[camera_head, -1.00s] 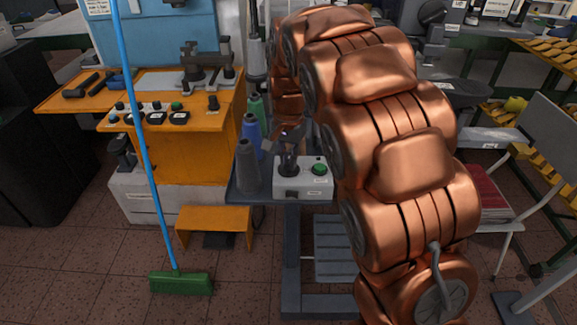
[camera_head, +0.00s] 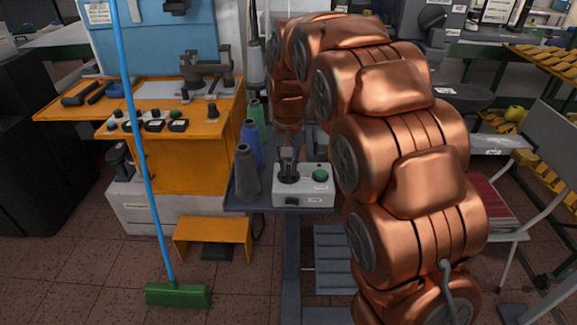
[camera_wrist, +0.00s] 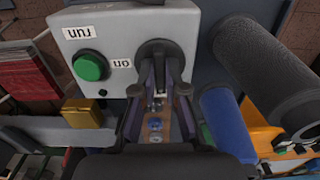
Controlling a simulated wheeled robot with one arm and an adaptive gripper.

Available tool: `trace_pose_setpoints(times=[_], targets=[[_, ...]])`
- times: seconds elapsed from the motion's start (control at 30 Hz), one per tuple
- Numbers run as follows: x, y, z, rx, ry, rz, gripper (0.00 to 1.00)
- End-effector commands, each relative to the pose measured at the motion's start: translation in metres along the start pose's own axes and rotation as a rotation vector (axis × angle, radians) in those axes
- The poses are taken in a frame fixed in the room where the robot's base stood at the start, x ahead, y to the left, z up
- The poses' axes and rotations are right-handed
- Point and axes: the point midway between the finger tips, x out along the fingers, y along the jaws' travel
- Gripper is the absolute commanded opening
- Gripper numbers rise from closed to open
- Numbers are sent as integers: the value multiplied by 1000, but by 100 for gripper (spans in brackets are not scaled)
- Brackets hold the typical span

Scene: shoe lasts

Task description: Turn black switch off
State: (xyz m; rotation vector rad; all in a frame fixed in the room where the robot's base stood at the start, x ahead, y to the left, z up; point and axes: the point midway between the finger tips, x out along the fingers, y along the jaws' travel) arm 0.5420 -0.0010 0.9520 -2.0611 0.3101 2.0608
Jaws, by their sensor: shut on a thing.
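The white control box (camera_head: 319,190) stands on a small grey table in the middle of the head view, with a green button (camera_head: 320,174) on its right side. In the wrist view the box (camera_wrist: 112,28) carries labels that show upside down, and the green button (camera_wrist: 90,66) is beside the black switch (camera_wrist: 160,50). My gripper (camera_head: 288,160) is over the left part of the box. In the wrist view its fingers (camera_wrist: 159,88) are closed around the black switch's knob. The fingers hide part of the switch, so its exact turn is hard to read.
Grey, blue (camera_head: 251,143) and green thread cones stand close to the left of the box; the grey cone (camera_head: 246,172) is nearest. An orange machine bench (camera_head: 200,150) and a broom (camera_head: 178,294) are further left. A chair is at the right.

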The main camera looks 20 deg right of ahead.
Motion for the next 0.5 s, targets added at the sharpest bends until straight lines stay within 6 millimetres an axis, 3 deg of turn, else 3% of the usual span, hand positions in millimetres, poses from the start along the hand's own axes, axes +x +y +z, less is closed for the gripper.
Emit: trace_pose_setpoints(times=[0.2, 0.23, 0.5], targets=[[-1, -1, -1, -1, 4, -1, 0], [-1, -1, -1, -1, 4, -1, 12], [0, 0, 0, 0, 2, -1, 36]])
